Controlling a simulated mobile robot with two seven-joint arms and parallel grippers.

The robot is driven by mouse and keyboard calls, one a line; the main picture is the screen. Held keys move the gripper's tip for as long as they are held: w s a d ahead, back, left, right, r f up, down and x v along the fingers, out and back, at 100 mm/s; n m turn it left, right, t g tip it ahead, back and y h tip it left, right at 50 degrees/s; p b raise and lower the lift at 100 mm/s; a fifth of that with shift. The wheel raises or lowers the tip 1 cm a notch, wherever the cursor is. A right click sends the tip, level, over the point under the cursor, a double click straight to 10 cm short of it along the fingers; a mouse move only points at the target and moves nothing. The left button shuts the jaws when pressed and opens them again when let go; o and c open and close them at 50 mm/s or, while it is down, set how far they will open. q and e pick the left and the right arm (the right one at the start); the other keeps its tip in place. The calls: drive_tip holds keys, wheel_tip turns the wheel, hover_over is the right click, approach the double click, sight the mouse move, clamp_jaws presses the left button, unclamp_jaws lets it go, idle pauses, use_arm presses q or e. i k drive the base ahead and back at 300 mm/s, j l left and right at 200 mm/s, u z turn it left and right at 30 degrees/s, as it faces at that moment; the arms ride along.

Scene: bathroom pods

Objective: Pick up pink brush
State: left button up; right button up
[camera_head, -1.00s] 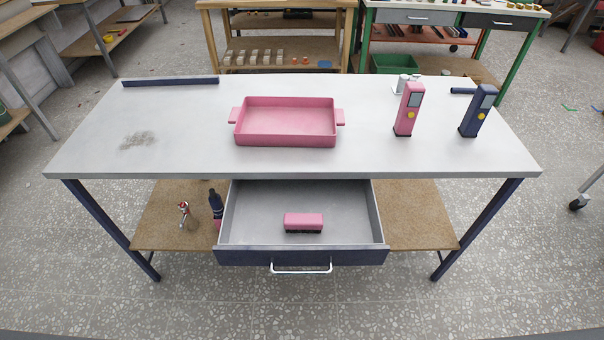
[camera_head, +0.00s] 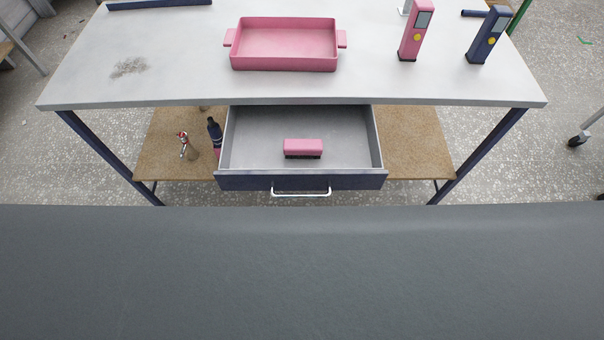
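The pink brush (camera_head: 303,147) lies in the open drawer (camera_head: 250,160) under the workbench. It has a pink block top and dark bristles facing down. The drawer has a dark blue front with a metal handle (camera_head: 300,192). Neither of my grippers is in view.
The grey benchtop (camera_head: 180,75) overhangs the drawer's back. On it are a pink tray (camera_head: 285,64), a pink device (camera_head: 415,32), a navy device (camera_head: 489,36) and a grey smudge. A dark bottle (camera_head: 214,132) and a red-topped item (camera_head: 184,144) stand on the lower shelf.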

sight(311, 147)
drive_tip(key=z, duration=1.6)
drive_tip(key=k+j, duration=0.45)
drive_tip(key=j+z, duration=0.05)
drive_tip(key=j, duration=0.05)
